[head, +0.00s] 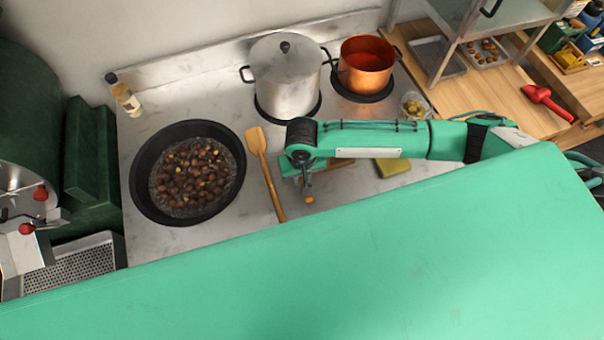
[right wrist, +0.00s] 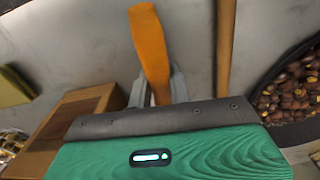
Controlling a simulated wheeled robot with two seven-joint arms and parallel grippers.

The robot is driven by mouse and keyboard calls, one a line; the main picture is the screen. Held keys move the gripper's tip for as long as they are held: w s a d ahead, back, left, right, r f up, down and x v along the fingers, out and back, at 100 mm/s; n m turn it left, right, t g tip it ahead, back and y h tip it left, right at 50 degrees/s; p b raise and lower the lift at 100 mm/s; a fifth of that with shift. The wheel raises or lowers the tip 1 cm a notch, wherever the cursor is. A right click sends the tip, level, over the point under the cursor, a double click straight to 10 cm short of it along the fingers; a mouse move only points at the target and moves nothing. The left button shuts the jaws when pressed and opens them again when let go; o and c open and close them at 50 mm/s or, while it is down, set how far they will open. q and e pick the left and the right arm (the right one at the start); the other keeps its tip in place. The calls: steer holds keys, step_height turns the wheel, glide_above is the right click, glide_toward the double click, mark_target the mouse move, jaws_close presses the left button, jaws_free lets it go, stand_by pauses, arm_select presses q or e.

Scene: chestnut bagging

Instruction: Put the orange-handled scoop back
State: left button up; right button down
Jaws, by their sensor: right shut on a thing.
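My right gripper (head: 306,188) is low over the counter, right of the wooden spatula (head: 258,142). In the right wrist view the gripper (right wrist: 156,88) is shut on the orange handle (right wrist: 149,45) of the scoop, which lies between its fingers. Only a small orange end of the scoop (head: 310,200) shows in the head view. The scoop's bowl is hidden. A wooden box or block (right wrist: 65,128) is beside the gripper in the wrist view; my arm mostly covers it in the head view. My left gripper is not in view.
A black pan of chestnuts (head: 140,190) is left of the spatula. A steel pot (head: 285,85) and copper pot (head: 364,65) stand behind. A yellow-green sponge or cloth (head: 393,167) and a glass jar (head: 414,105) are to the right. A red scoop (head: 545,98) lies on the wooden counter.

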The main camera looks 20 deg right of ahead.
steer(key=shift+f, duration=0.45)
steer(key=c, duration=1.2)
jaws_free()
step_height(320, 180, up, 14)
steer(key=b, duration=0.2)
steer(key=shift+b, duration=0.3)
steer(key=shift+s+f, duration=0.1)
steer(key=shift+f, duration=0.05)
